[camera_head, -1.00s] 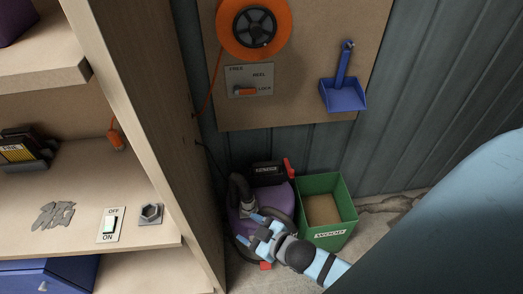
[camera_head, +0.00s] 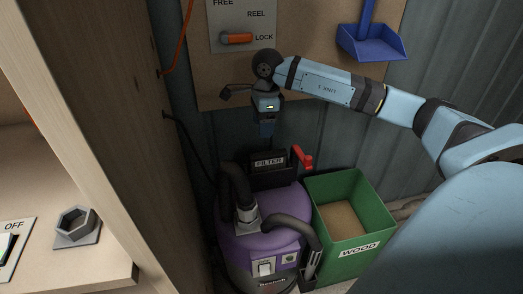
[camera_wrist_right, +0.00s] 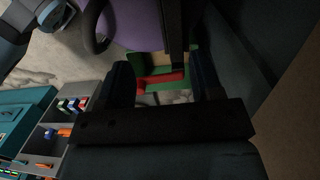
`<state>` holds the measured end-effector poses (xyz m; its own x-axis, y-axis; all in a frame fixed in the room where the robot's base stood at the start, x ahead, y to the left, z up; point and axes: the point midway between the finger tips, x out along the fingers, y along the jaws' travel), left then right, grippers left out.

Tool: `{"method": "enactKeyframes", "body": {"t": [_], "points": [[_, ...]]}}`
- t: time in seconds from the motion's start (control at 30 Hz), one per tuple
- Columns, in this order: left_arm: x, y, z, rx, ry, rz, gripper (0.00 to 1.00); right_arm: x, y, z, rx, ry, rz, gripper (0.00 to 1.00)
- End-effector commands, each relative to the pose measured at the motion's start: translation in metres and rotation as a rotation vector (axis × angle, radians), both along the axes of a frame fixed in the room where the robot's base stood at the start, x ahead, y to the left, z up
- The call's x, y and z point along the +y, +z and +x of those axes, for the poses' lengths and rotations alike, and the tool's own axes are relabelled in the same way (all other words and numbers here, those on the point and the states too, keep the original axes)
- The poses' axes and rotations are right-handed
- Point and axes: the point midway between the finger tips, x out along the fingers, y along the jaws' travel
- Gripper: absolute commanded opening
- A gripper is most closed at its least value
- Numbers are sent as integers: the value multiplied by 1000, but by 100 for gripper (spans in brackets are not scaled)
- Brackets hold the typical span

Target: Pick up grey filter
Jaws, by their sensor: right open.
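A purple vacuum (camera_head: 262,240) stands on the floor against the wall. A dark housing labelled FILTER (camera_head: 268,163) sits at its top rear, with a red lever (camera_head: 303,159) at its right side. I cannot make out a separate grey filter. My right gripper (camera_head: 266,132) is open and empty, pointing down just above the housing, apart from it as far as I can tell. In the right wrist view its two fingers (camera_wrist_right: 163,88) stand wide apart, with the red lever (camera_wrist_right: 160,78) showing between them. My left gripper is out of view.
A green bin labelled WOOD (camera_head: 351,224) stands close to the vacuum's right. A wooden shelf unit (camera_head: 100,130) rises close on the left. A pegboard with an orange reel switch (camera_head: 237,38) and a blue dustpan (camera_head: 371,42) hangs behind the arm.

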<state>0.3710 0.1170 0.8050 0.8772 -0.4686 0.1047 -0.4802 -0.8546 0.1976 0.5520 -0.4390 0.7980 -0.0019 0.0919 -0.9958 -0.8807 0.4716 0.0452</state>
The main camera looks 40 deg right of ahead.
Motion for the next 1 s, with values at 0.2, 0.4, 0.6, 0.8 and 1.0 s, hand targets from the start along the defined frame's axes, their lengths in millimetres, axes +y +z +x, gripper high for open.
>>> {"method": "enactKeyframes", "body": {"t": [0.2, 0.4, 0.6, 0.8, 1.0], "points": [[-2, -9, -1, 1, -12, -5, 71, -25, -11, 1, 2, -11, -97, 60], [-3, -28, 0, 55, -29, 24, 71, -25, -53, 0, 4, -10, -95, 60], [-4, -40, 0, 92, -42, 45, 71, -24, -77, 0, 1, -10, -94, 60], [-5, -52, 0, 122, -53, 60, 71, -24, -94, 0, 1, -10, -92, 60], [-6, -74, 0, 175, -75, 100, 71, -25, -125, -1, 2, -11, -93, 60]]}}
